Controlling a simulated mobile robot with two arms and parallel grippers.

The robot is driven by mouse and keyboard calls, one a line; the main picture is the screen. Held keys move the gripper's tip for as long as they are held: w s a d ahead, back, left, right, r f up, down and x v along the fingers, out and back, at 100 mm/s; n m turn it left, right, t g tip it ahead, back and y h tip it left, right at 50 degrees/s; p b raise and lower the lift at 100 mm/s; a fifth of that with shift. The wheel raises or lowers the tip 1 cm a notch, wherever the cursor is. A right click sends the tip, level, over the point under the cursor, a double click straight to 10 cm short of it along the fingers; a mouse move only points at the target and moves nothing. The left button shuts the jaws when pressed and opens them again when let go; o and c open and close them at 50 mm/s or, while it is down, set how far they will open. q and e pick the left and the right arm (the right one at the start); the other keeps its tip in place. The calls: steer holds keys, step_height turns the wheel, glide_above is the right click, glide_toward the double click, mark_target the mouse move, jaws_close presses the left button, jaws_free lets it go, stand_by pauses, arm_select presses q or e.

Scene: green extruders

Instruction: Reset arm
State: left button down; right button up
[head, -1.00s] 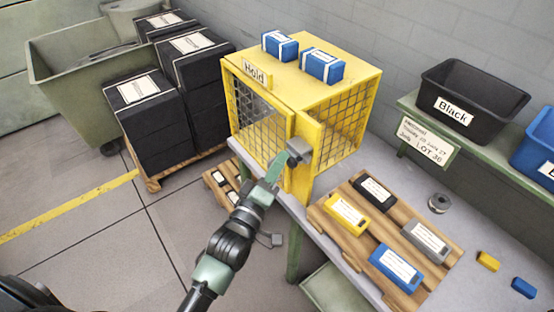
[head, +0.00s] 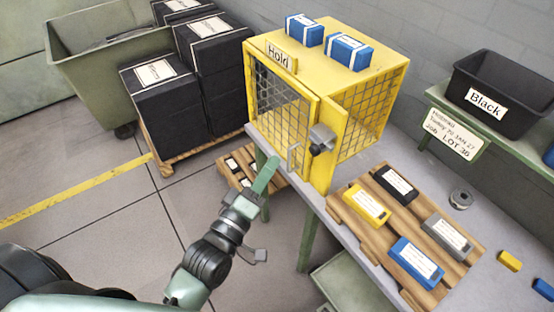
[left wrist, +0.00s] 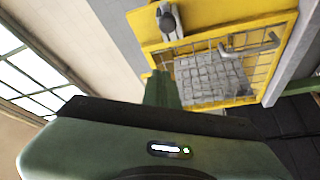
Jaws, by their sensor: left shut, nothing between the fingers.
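My left gripper (head: 265,176) is in the lower middle of the head view, in front of the yellow cage marked "Hold" (head: 312,140). Its green fingers are together with nothing between them. The fingertips are just left of and below the cage door's handle (head: 293,158), apart from it as far as I can tell. In the left wrist view the fingers (left wrist: 160,90) point toward the yellow mesh door (left wrist: 215,70). The cage door looks shut, with a grey latch (head: 322,138) at its right edge. My right gripper is not in view.
A wooden board (head: 395,265) with yellow, black, grey and blue cartridges lies on the grey table right of the cage. Two blue boxes (head: 348,50) sit on the cage. Black boxes (head: 165,100) stand on a pallet at left.

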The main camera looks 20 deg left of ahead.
arm_select(q)
steer(key=shift+s+d, duration=0.1)
steer(key=shift+d, duration=0.05)
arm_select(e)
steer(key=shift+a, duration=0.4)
